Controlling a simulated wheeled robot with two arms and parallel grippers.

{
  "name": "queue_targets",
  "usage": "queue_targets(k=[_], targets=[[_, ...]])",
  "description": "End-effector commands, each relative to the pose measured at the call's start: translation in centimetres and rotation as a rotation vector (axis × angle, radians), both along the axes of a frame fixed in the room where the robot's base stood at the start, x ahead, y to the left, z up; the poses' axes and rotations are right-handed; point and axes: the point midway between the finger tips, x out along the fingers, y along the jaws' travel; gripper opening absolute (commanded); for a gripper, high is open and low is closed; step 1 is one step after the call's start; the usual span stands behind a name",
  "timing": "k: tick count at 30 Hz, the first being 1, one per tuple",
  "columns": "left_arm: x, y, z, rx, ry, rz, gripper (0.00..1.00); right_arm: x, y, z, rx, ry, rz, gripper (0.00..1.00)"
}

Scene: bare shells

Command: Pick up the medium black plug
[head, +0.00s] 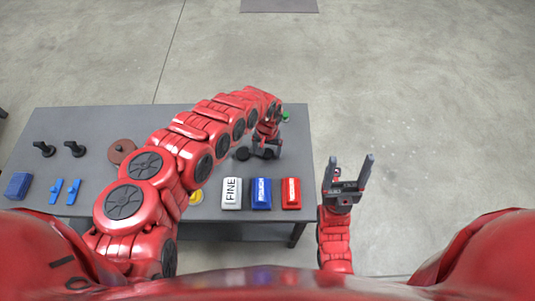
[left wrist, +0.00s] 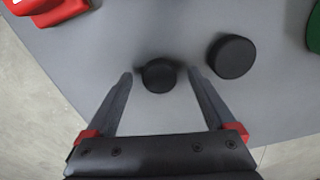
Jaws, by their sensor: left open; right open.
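In the left wrist view, one round black plug (left wrist: 159,76) lies on the grey table between and just beyond my open left fingertips (left wrist: 160,75). A larger-looking black plug (left wrist: 231,56) lies to its right, outside the fingers. I cannot tell for sure which is the medium one. In the head view my left gripper (head: 266,151) is over the table's right part, with a black plug (head: 242,154) just left of it; the gripper partly hides the area beneath. My right gripper (head: 347,172) is open and empty, off the table's right side.
The grey table (head: 215,215) holds a white FINE box (head: 231,193), a blue box (head: 261,193) and a red box (head: 291,193) near its front. A green piece (head: 285,117) is behind my left gripper. Black handles, blue pieces and a brown disc (head: 121,151) lie left.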

Motion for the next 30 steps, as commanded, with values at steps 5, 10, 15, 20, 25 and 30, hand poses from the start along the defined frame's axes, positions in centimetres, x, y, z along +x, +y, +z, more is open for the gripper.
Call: queue_targets(k=[5, 10, 15, 20, 25, 30], targets=[[0.04, -0.03, 0.05, 0.0, -0.001, 0.0, 0.78, 0.0, 0.0, -0.01, 0.0, 0.0, 0.0, 0.73], [0.04, -0.03, 0.06, 0.0, -0.001, 0.0, 0.48, 0.0, 0.0, -0.01, 0.0, 0.0, 0.0, 0.73], [0.05, -0.03, 0.07, -0.001, -0.001, 0.0, 0.17, 0.0, 0.0, -0.01, 0.0, 0.0, 0.0, 0.73], [0.05, -0.04, 0.08, -0.001, -0.001, 0.0, 0.0, 0.0, 0.0, 0.0, 0.0, 0.0, 0.0, 0.73], [0.06, -0.04, 0.12, -0.001, -0.001, 0.0, 0.0, 0.0, 0.0, -0.01, 0.0, 0.0, 0.0, 0.73], [0.18, -0.1, 0.74, -0.002, -0.003, -0.002, 0.0, 0.0, 0.0, -0.06, 0.0, 0.0, 0.0, 0.73]])
